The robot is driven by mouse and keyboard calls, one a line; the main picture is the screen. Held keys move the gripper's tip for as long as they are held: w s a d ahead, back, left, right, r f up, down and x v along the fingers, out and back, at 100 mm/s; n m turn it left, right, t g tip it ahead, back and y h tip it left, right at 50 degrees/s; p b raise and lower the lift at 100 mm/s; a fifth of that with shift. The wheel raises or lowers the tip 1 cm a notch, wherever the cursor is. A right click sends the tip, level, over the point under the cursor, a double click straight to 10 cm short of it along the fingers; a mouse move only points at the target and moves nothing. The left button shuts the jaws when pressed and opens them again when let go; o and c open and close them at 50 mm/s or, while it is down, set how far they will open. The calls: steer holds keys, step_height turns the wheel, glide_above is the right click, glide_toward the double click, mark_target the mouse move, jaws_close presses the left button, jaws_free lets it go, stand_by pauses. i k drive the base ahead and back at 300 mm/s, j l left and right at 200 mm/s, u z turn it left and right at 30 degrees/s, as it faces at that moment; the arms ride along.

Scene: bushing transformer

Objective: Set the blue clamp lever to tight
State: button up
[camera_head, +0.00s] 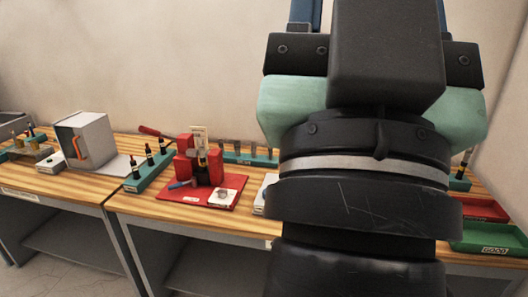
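The blue clamp lever (180,184) is small in the head view. It lies low at the front left of a red clamp fixture (208,172) on a red base plate (226,203). A dark part with a yellow mark stands in the fixture, with a pale upright plate behind it. My gripper (385,50) looms large at the right, close to the camera and well apart from the lever. Its fingertips are beyond the top edge, so its opening is hidden.
A green rack (152,172) with several dark-handled tools stands left of the fixture. A grey box (84,140) with an orange handle is farther left. Red (483,209) and green trays (488,238) lie at the right. My arm hides much of the right bench.

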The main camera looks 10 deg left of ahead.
mark_target(194, 180)
steer(key=i+j+u, duration=0.15)
steer(key=i+j, duration=0.25)
steer(key=i+j+u, duration=0.15)
steer(key=i+j, duration=0.2)
steer(key=i, duration=0.15)
steer(key=i+j+u, duration=0.15)
steer(key=i, duration=0.3)
steer(key=i+j+u, duration=0.15)
steer(key=i+j, duration=0.2)
steer(key=i, duration=0.15)
steer(key=i+j, duration=0.3)
steer(key=i, duration=0.15)
